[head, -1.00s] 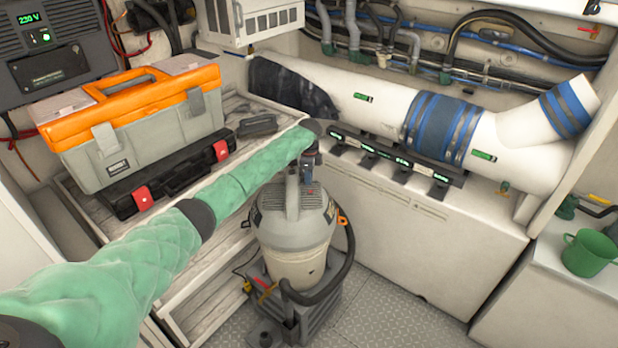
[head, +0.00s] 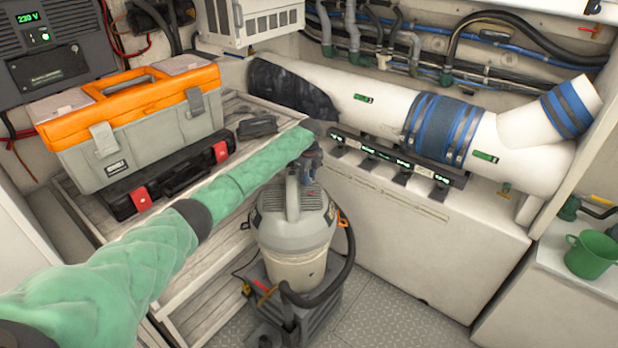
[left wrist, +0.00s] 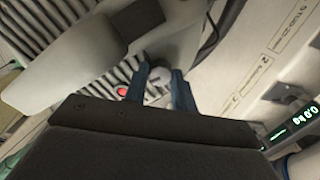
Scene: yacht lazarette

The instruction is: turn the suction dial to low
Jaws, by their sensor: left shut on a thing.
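My left gripper (head: 308,172) is at the right side of the vacuum's head, pointing down. In the left wrist view its two dark blue fingers (left wrist: 164,85) are closed on a small grey round dial (left wrist: 161,76) on the vacuum's ribbed top. A red button (left wrist: 121,90) sits just left of the fingers. The dial's marking cannot be read. My right gripper is not in view.
The vacuum's handle (left wrist: 75,55) is close to the left of the fingers. A wooden bench with an orange and grey toolbox (head: 140,125) is at left. A white duct (head: 390,105) and a white locker (head: 420,225) stand behind. A green mug (head: 590,254) is at right.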

